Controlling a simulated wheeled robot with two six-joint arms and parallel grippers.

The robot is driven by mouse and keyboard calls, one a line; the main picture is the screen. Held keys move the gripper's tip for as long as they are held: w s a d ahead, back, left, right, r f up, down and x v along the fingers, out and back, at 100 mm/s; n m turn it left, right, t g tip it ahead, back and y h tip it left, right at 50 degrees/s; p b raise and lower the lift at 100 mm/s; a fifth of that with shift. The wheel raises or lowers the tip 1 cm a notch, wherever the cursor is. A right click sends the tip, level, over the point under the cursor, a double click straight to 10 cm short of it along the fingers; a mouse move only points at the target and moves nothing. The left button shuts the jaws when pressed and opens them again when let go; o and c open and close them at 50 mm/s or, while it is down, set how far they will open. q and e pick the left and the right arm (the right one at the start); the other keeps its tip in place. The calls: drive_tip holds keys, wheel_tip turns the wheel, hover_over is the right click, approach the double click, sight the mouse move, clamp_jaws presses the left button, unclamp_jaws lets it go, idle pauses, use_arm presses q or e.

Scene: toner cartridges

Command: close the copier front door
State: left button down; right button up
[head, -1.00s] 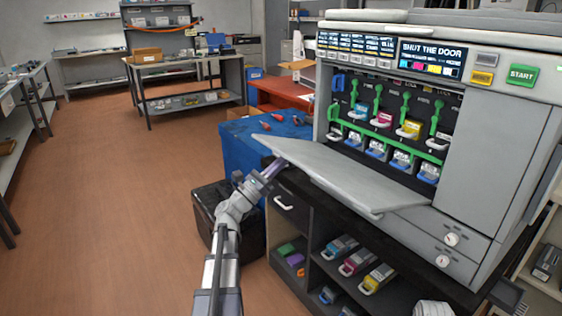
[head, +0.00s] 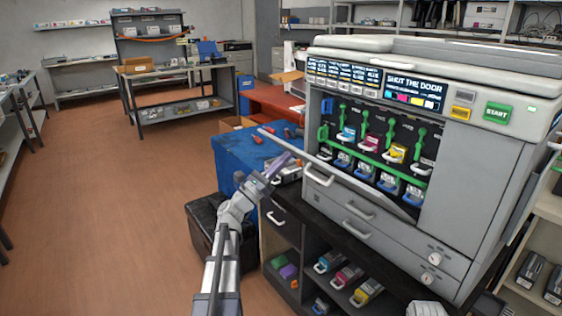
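The copier (head: 474,185) stands on the dark cabinet at right. Its grey front door (head: 350,184) is hinged along the lower side of the opening and stands partly open, tilted outward and seen nearly edge-on. A light handle shows on its outer face. Behind it, coloured cartridges and green levers are visible. The screen (head: 415,91) reads "SHUT THE DOOR". My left gripper (head: 276,168) is just below and outside the door's left part, at or close to its outer face; contact is unclear. Its fingers are too small to judge.
A blue-covered table (head: 236,160) and a black bin (head: 204,222) stand left of the copier, close to my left arm. Spare cartridges (head: 347,277) lie on the cabinet's lower shelf. Open brown floor (head: 100,220) lies to the left.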

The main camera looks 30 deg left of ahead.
use_arm(q)
drive_tip(key=shift+y, duration=0.3)
drive_tip(key=w+r+p, duration=0.1)
drive_tip(key=w+d+r+p, duration=0.1)
drive_tip(key=r+p, duration=0.1)
drive_tip(key=w+r+p, duration=0.1)
drive_tip(key=w, duration=0.1)
drive_tip(key=shift+d+r+p, duration=0.25)
drive_tip(key=shift+r+p, duration=0.1)
drive_tip(key=shift+p, duration=0.05)
drive_tip(key=shift+w, duration=0.15)
drive_tip(key=shift+f, duration=0.1)
